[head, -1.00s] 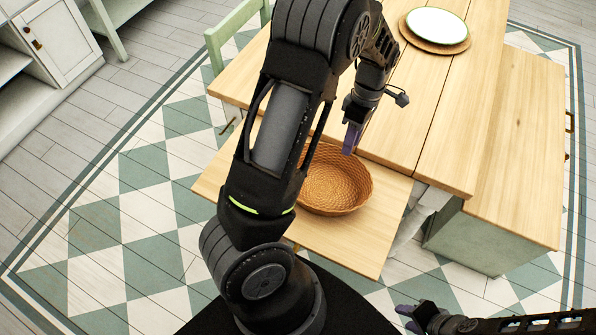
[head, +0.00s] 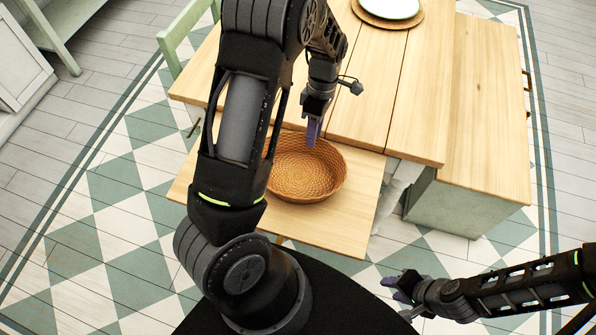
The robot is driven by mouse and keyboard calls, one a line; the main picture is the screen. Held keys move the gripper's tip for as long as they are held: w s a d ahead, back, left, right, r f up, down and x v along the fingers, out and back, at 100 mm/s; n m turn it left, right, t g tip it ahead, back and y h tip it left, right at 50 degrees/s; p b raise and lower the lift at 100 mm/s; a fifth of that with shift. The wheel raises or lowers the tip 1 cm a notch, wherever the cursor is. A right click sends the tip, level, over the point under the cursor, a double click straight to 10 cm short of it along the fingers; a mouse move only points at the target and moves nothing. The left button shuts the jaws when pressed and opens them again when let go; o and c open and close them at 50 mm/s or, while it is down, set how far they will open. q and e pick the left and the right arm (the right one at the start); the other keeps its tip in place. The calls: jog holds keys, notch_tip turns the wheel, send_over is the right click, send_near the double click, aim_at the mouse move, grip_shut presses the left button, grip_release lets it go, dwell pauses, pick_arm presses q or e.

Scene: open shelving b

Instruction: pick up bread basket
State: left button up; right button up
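The bread basket (head: 307,172) is a round, shallow brown wicker basket, and no contents show in it. It sits on a lower wooden leaf (head: 335,232) at the near side of the table. My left arm hides part of its left side. My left gripper (head: 313,133) points down over the far rim of the basket, with purple fingertips. Its fingers overlap in this view, so I cannot tell their opening, nor whether they touch the rim. My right gripper (head: 396,297) is at the lower right, away from the basket, with its purple fingers apart and nothing between them.
The wooden table (head: 365,100) stands beyond the basket, with a white plate (head: 390,7) on a round mat at its far end. A wood-topped bench or cabinet (head: 475,110) is at the right. A green chair (head: 178,38) stands at the left. The checkered floor at left is clear.

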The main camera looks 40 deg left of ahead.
aim_at(311, 155)
pick_arm(q)
jog(key=p+x, duration=0.1)
jog(key=x, duration=0.4)
jog(key=shift+f, duration=0.15)
jog(key=shift+c, duration=0.2)
dwell(0.3)
grip_shut()
dwell(1.2)
